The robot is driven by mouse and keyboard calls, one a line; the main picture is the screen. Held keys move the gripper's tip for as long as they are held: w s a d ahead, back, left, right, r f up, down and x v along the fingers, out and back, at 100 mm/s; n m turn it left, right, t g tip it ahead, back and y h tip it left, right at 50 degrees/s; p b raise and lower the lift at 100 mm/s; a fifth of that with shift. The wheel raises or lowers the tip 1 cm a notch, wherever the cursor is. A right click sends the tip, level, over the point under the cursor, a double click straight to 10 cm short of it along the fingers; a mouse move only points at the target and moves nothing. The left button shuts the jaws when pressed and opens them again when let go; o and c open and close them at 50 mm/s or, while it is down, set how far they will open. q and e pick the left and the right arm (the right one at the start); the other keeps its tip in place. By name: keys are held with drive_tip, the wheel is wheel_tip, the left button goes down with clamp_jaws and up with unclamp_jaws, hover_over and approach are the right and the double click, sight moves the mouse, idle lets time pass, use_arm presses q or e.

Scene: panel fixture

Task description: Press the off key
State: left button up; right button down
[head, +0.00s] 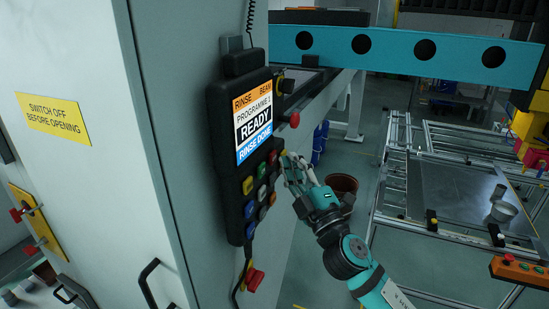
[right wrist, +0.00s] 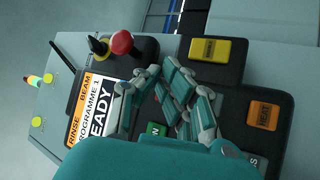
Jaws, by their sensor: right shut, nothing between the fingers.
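A dark control pendant (head: 218,118) hangs on the grey cabinet, with a lit screen (head: 253,120) reading "READY". My right gripper (head: 287,162) is shut and empty, just right of the upper keys. In the right wrist view my gripper (right wrist: 160,70) covers part of the keypad; a yellow key (right wrist: 204,50) and an orange key (right wrist: 264,113) show beside it. I cannot read an off label or confirm contact. My left gripper is out of view.
A red knob (head: 294,119) sticks out near the pendant's upper right. A red stop button (head: 254,278) is below it. A teal beam (head: 390,48) crosses behind. A framed metal table (head: 460,195) stands to the right.

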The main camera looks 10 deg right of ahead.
drive_tip(key=shift+w+a, duration=0.15)
drive_tip(key=shift+a, duration=0.1)
drive_tip(key=shift+w+a, duration=0.25)
drive_tip(key=shift+a, duration=0.1)
idle(0.8)
drive_tip(key=shift+d, duration=0.1)
drive_tip(key=shift+s+d, duration=0.5)
drive_tip(key=shift+d, duration=0.1)
drive_tip(key=s+d, duration=0.1)
drive_tip(key=d, duration=0.1)
drive_tip(key=s+d, duration=0.1)
drive_tip(key=d, duration=0.1)
drive_tip(key=shift+s, duration=0.4)
idle(0.6)
